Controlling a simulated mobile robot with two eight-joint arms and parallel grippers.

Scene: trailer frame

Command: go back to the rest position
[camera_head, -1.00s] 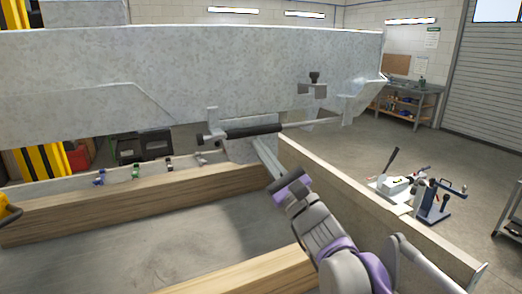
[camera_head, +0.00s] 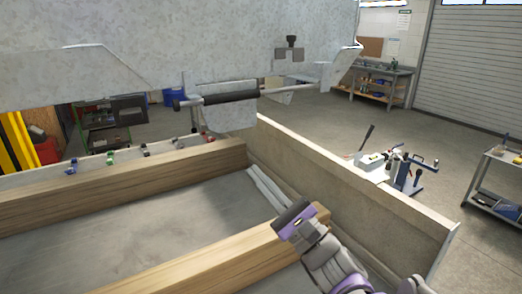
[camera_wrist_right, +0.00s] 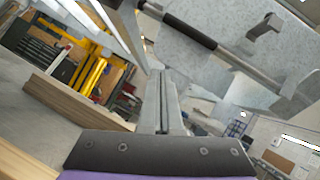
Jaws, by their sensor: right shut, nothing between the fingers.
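My right gripper (camera_head: 252,173) shows in the lower middle of the head view, with its dark and purple body near the end of a wooden beam. My left gripper is not in view.
A large grey metal frame (camera_head: 180,40) hangs across the top, with a black-sleeved bar (camera_head: 230,97) under it. Wooden beams (camera_head: 130,190) lie below, beside a long side wall (camera_head: 350,195). A blue-legged device (camera_head: 407,178) stands right. Open floor lies beyond.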

